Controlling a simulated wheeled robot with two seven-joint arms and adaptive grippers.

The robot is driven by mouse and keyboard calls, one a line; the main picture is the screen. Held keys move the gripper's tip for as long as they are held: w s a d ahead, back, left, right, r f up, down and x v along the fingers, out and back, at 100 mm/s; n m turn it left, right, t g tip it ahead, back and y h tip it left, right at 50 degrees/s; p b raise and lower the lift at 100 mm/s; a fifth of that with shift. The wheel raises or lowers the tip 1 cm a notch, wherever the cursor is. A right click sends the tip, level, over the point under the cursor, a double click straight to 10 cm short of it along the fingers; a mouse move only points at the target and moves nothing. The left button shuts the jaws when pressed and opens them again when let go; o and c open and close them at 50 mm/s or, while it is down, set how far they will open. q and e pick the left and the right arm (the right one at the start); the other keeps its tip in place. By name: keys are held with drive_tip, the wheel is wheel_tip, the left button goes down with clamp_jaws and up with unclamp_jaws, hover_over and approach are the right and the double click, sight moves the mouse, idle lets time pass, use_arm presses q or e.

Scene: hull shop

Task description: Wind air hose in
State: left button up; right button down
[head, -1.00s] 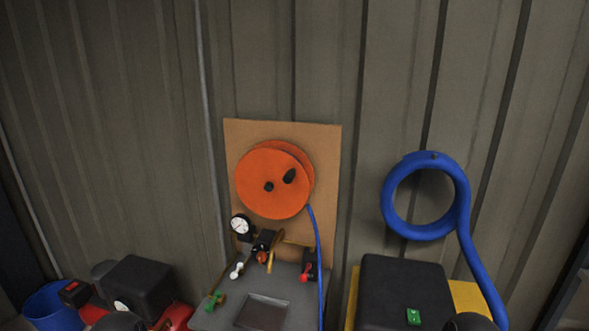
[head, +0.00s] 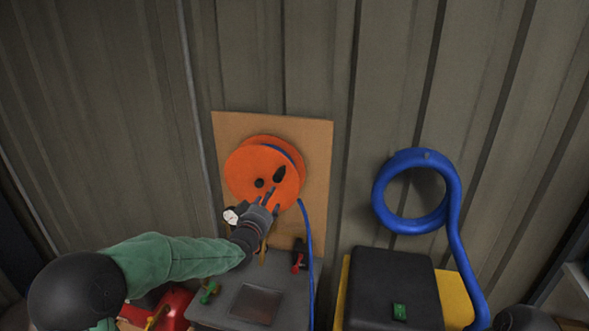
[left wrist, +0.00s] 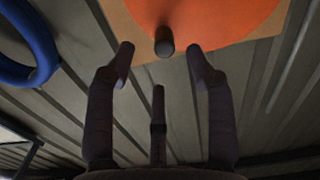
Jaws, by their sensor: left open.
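The orange hose reel (head: 245,165) hangs on a tan board (head: 318,150) on the wall. Its face carries a dark hub (head: 259,183) and a dark crank knob (head: 279,173). The blue air hose (head: 308,235) runs down from the reel's right side. My left gripper (head: 269,198) is open just below the knob, in front of the reel's lower face. In the left wrist view, a dark knob (left wrist: 164,46) sticks out from the reel (left wrist: 225,18), between and beyond the spread fingertips (left wrist: 160,55). No grip on it shows. My right gripper is not in view.
A grey bench (head: 282,307) with a red-handled valve (head: 299,260) and a green valve (head: 209,290) stands below the board. A thick blue coil (head: 383,205) hangs at right above a black case (head: 390,285). The wall above is clear.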

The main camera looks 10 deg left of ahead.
sight(276, 180)
use_arm(q)
drive_tip(key=w, duration=0.3)
drive_tip(key=w+r+p, duration=0.1)
drive_tip(key=w, duration=0.3)
drive_tip(key=w+r, duration=0.1)
drive_tip(key=w, duration=0.3)
drive_tip(key=shift+d+r, duration=0.1)
drive_tip(key=shift+d, duration=0.05)
clamp_jaws()
